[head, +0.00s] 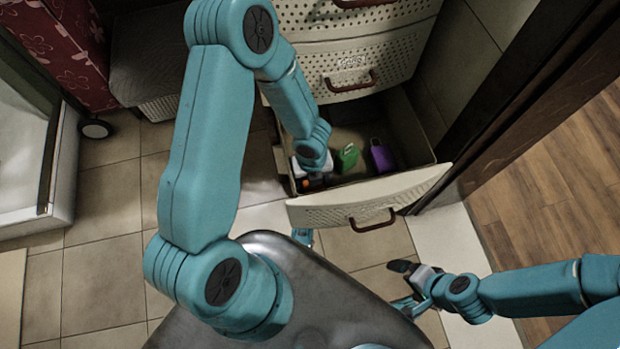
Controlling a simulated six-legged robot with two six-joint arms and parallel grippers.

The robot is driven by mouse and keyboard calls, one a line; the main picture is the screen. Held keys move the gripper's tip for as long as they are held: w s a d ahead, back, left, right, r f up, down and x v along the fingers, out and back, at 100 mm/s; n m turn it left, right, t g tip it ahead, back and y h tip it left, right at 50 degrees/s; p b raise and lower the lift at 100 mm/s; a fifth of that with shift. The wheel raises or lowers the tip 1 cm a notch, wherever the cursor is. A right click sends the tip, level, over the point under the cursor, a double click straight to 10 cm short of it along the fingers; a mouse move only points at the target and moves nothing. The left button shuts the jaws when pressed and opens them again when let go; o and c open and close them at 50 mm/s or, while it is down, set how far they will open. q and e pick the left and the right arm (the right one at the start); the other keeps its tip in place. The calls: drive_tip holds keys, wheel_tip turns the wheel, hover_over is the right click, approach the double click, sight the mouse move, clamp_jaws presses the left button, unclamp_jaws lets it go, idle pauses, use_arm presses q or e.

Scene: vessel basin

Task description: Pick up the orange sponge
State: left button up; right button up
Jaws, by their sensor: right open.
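A small orange patch (316,183), probably the orange sponge, shows at the front left inside the open drawer (430,185). My left arm reaches down into the drawer, and its gripper (308,182) is at this orange patch. The wrist hides most of that spot, so I cannot tell whether the fingers are open or touch the sponge. My right gripper (402,285) is open and empty, outside the drawer and below its front panel.
A green item (346,158) and a purple item (382,156) lie in the drawer, right of my left gripper. Closed drawers of the cabinet (350,62) rise behind it. A dark wooden frame (540,90) stands at right. The tiled floor at left (105,215) is clear.

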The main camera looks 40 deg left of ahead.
use_arm(q)
drive_tip(key=shift+f, duration=0.2)
drive_tip(key=c, duration=0.7)
wheel_tip(320, 180, up, 20)
drive_tip(key=p, duration=1.3)
